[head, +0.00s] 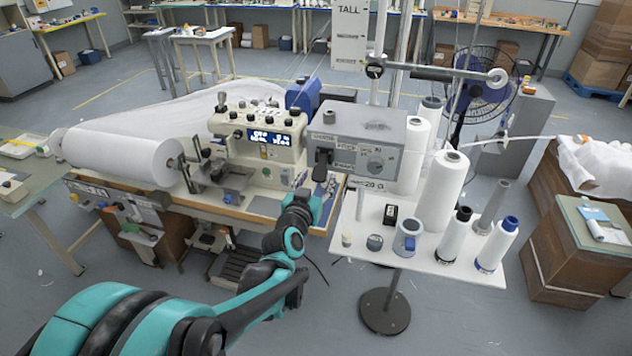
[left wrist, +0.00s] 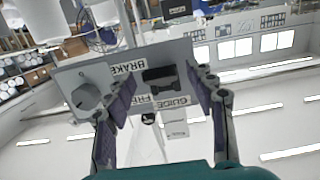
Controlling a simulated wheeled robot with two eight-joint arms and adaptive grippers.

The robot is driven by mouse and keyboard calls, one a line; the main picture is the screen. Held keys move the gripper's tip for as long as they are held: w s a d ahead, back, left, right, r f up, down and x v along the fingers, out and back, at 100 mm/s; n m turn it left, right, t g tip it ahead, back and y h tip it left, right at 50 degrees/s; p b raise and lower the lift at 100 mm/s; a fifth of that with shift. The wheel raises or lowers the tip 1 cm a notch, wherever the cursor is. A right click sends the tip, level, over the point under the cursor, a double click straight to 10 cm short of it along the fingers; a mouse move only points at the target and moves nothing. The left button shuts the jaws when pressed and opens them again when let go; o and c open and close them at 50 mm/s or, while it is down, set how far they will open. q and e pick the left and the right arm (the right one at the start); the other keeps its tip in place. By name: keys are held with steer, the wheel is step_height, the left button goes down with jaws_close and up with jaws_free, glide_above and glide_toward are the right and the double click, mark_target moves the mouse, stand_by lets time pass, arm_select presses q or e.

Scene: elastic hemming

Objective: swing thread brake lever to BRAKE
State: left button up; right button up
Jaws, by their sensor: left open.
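The thread brake lever is a short black lever on the front of a grey box (head: 390,135). In the left wrist view the lever (left wrist: 160,78) sits on the box's panel (left wrist: 70,76), which appears upside down. The labels BRAKE, GUIDE and a partly hidden word starting FRE lie around it. My left gripper (left wrist: 165,88) is open, with one finger on each side of the lever; I cannot tell whether either touches it. In the head view my left gripper (head: 319,186) is just below the lever, at the box's lower left. My right gripper is not in view.
A round knob (head: 376,161) is on the same panel, also seen in the left wrist view (left wrist: 85,97). A white stand table (head: 400,258) with several thread cones is to the right. The sewing machine (head: 262,145) and white fabric roll (head: 125,157) are to the left.

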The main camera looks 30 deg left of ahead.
arm_select(q)
steer(key=v, duration=1.2)
stand_by(0.4)
steer(key=s+d+f+m+g+h+b, duration=0.1)
steer(key=d+f+m+g+h+b, duration=0.3)
steer(key=d+f, duration=0.55)
steer(key=s+d+f+n+g+b, duration=0.1)
steer(key=s+d+f+g+b, duration=0.1)
steer(key=s+f+g, duration=0.3)
steer(key=s+d+f, duration=0.1)
steer(key=s+f, duration=0.2)
steer(key=s, duration=0.1)
steer(key=shift+d+b, duration=0.15)
steer(key=shift+b, duration=0.2)
steer(key=shift+f, duration=0.2)
